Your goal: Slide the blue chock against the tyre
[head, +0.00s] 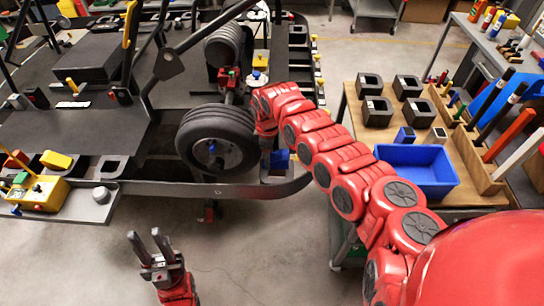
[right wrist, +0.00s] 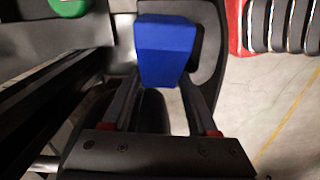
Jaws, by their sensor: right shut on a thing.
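The blue chock (right wrist: 166,48) sits between the two fingers of my right gripper (right wrist: 160,84) in the right wrist view. My right gripper is shut on the chock, over a dark recessed part of the kart frame. The black tyre stands upright; whether the chock touches it cannot be told. My left gripper (head: 150,246) is open and empty over the floor at the lower left, its fingers pointing up the picture.
The dark kart frame (head: 240,189) curves around the tyre. A wooden-topped table (head: 455,160) at the right carries a blue bin (head: 416,170) and several black blocks. A yellow box (head: 38,193) stands at the far left. The floor around my left gripper is clear.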

